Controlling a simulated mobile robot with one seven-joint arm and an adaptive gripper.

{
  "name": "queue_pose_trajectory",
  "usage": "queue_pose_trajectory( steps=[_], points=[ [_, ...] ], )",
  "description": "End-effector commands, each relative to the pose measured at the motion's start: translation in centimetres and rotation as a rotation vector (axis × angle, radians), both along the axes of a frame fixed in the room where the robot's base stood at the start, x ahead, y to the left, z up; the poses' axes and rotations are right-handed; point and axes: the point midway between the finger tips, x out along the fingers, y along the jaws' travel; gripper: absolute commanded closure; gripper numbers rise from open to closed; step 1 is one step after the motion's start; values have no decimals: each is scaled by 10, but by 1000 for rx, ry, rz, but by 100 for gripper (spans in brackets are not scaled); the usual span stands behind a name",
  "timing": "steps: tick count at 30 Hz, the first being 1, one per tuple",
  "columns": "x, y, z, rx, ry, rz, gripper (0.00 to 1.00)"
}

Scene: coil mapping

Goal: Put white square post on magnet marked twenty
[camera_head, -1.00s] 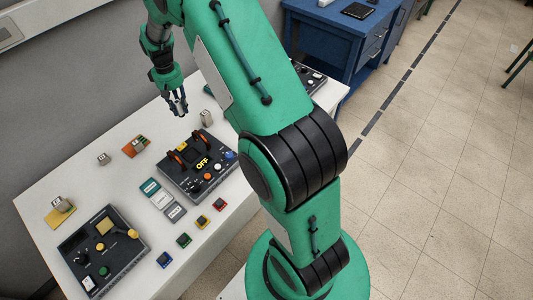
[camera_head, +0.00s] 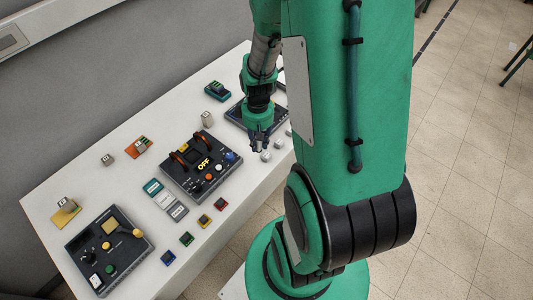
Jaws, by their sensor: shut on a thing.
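My gripper (camera_head: 258,146) is low over the right part of the white table, pointing down, with its fingers shut on a small piece, apparently the white square post; the fingers mostly hide it. Small pale blocks (camera_head: 278,144) stand right beside the fingertips, in a row near the table's front edge. Other pale grey blocks stand on the table: one alone (camera_head: 108,160), one taller (camera_head: 207,118), and one on a yellow plate (camera_head: 69,217). Their markings are too small to read, so I cannot tell which magnet is marked twenty.
A black console reading OFF (camera_head: 187,182) stands mid-table. Another console (camera_head: 85,265) is at the left end, and a third (camera_head: 236,112) is partly behind my gripper. Cards (camera_head: 166,198) and small coloured blocks (camera_head: 187,239) lie toward the front. My arm hides the table's right end.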

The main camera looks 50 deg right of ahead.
Motion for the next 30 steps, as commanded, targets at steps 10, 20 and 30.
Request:
queue_pose_trajectory(
  steps=[10,20,30],
  points=[
    [-72,17,-2,0,-1,-11,100],
    [-112,32,-6,0,-2,-16,100],
    [-110,32,-38,2,1,-14,100]
  ],
)
